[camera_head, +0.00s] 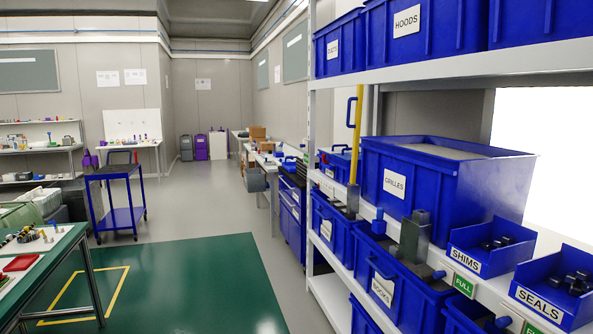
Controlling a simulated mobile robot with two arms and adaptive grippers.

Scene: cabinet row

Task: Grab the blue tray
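Several blue trays and bins stand on the white shelf rack at the right; the frame does not show which one is the blue tray of the task. A large blue bin labelled GRILLES (432,205) sits on the middle shelf. Two small open blue trays labelled SHIMS (470,262) and SEALS (545,303) stand in front of it with dark parts inside. A blue bin labelled HOODS (432,45) is on the top shelf. Neither of my grippers is in view.
A green-topped table (70,242) with parts is at the left edge. A blue cart (123,215) stands beyond the green floor mat (200,285). Workbenches line the right wall behind the rack. The mat and the grey aisle are clear.

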